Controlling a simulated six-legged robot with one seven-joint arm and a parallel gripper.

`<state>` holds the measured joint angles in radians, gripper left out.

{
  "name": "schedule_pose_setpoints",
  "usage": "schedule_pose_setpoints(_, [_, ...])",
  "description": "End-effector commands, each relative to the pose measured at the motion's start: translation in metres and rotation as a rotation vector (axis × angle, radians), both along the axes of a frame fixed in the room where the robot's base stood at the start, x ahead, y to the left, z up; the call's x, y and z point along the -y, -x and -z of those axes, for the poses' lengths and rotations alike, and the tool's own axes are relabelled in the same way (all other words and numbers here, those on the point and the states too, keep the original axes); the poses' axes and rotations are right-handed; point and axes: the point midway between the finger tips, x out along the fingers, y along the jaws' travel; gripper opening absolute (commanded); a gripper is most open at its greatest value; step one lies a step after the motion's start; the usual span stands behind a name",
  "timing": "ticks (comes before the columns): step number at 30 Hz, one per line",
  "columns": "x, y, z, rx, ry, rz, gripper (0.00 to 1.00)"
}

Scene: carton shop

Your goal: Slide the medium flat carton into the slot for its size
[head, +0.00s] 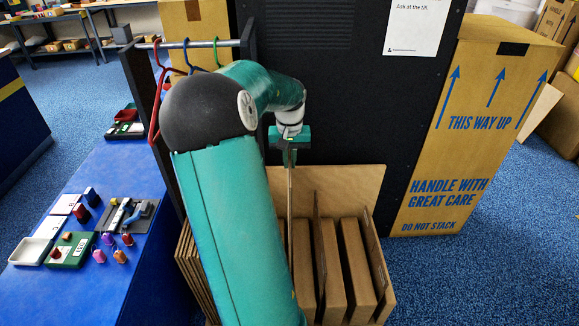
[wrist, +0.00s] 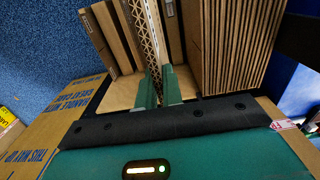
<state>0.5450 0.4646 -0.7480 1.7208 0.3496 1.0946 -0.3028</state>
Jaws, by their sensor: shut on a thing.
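The medium flat carton (head: 290,205) hangs upright and edge-on below my gripper (head: 289,150) in the head view. In the wrist view my gripper (wrist: 162,88) is shut on its top edge, and the carton (wrist: 150,35) shows a corrugated edge running away from the fingers. The wooden rack (head: 350,180) has upright dividers and holds brown cartons. The held carton is at the rack's middle, left of the thick cartons (head: 357,260). Its lower end is partly hidden by my arm, so I cannot tell how deep it sits or in which slot.
Several thin flat cartons (wrist: 235,40) stand in the rack on the other side of the held one. A black panel (head: 345,100) is behind the rack. A tall "this way up" box (head: 480,130) stands right. A blue counter (head: 90,200) with small items lies left.

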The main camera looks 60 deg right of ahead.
Motion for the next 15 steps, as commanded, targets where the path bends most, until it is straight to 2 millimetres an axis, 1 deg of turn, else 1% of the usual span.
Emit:
schedule_pose_setpoints(1, [0.0,0.0,-0.006,0.001,0.003,-0.001,0.0])
schedule_pose_setpoints(15, [0.0,-0.001,-0.048,0.002,0.002,-0.001,0.0])
